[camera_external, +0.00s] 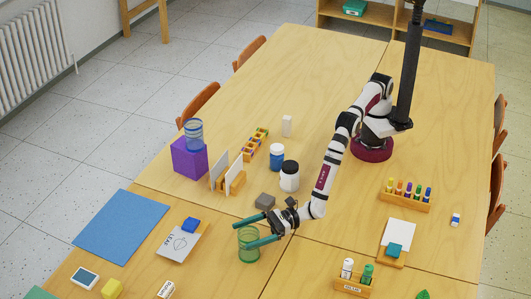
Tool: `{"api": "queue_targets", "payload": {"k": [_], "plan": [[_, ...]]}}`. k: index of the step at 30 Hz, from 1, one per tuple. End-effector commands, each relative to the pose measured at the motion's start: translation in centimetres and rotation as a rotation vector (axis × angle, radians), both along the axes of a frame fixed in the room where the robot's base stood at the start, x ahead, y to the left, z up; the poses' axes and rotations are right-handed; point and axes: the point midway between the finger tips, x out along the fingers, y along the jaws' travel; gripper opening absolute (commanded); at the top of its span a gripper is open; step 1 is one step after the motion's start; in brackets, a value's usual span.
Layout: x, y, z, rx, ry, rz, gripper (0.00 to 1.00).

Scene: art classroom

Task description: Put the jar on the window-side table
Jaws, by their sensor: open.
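A green see-through jar (249,256) stands upright on the front left table (215,270), near the seams. My gripper (243,234) is open, its two teal fingers spread at the jar's upper part, one at the far side and one across the near side. Whether they touch it I cannot tell. A blue see-through jar (194,134) stands on a purple block (189,159) on the back left table (300,75). A white jar with a black lid (289,178) and a blue jar with a white lid (277,157) stand there too. No window is visible; a radiator (35,60) is at the left wall.
A grey block (265,201) lies close behind my gripper. White panels in a wooden holder (232,180) stand behind it. A blue mat (121,226), a card (181,243) and a blue block (191,224) lie left. The back left table's far part is clear.

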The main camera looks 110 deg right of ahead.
Motion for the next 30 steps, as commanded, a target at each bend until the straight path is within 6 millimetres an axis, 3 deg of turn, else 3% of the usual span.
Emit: {"api": "queue_targets", "payload": {"k": [6, 12, 18, 20, 23, 26, 27, 29, 30], "plan": [[-4.9, -0.3, 0.0, -0.002, 0.002, 0.002, 1.0], [-8.4, -0.5, 0.0, 0.0, 0.003, -0.004, 1.0], [-9.3, -0.7, 0.1, 0.001, 0.003, -0.008, 1.0], [-8.9, -1.6, 0.8, 0.02, 0.004, -0.039, 1.0], [-7.4, -7.7, 4.9, 0.148, 0.011, -0.244, 1.0], [-8.6, -19.7, 11.1, 0.42, 0.011, -0.636, 1.0], [-10.7, -24.7, 13.1, 0.558, 0.003, -0.815, 1.0], [-15.6, -31.6, 15.4, 0.784, -0.022, -1.091, 1.0], [-20.0, -35.2, 16.3, 0.956, -0.049, -1.283, 1.0]]}}
